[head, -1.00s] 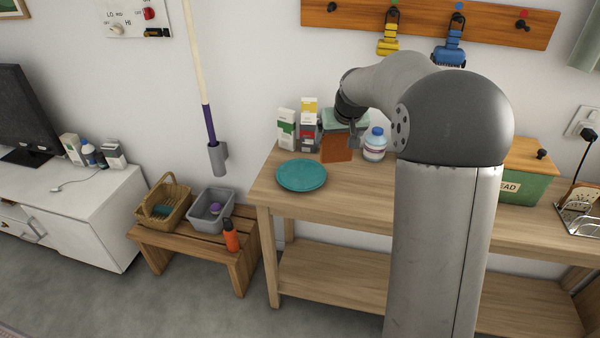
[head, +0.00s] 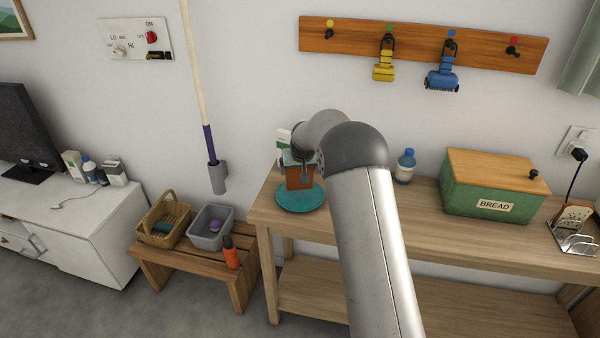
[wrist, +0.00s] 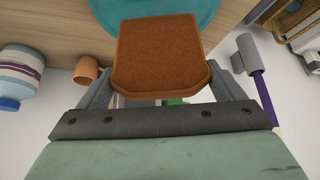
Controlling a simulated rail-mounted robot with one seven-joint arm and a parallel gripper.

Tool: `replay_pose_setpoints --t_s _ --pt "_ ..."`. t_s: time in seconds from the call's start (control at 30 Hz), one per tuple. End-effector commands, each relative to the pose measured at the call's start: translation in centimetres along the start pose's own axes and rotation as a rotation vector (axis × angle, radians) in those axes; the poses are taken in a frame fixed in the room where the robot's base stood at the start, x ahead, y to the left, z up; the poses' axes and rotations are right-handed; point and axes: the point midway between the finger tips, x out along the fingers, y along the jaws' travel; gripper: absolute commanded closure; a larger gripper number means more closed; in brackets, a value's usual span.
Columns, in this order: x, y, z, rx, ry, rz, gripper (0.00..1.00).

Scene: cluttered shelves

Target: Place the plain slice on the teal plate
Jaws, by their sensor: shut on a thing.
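The plain slice (head: 299,179), brown and without visible seeds, hangs upright in my gripper (head: 300,165). The teal plate (head: 293,201) lies near the left end of the wooden table, and the slice appears over it. In the wrist view the slice (wrist: 158,55) sits between the two grey fingers of my gripper (wrist: 160,85), which is shut on it. The plate (wrist: 205,12) shows behind the slice at the top of that view. I cannot tell whether the slice's lower edge touches the plate.
A carton (head: 283,142) stands behind my gripper, partly hidden. A blue-capped bottle (head: 405,168) and a green bread box (head: 490,193) stand to the right. A small terracotta cup (wrist: 87,70) shows in the wrist view. A speckled slice (head: 574,214) sits in a wire rack.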

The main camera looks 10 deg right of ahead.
Motion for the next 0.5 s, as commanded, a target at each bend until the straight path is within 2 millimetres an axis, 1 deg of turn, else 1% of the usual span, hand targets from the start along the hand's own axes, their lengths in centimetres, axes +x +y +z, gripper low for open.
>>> replay_pose_setpoints --t_s 0.03,0.13,0.47,0.5 --pt "0.7 0.1 0.6 0.001 -0.006 0.001 0.37" --pt "1.7 0.1 1.1 0.001 -0.004 0.001 0.37" --pt "2.2 0.1 1.4 0.001 -0.002 0.000 0.37" --pt "2.2 0.1 1.4 0.001 -0.002 0.000 0.09"
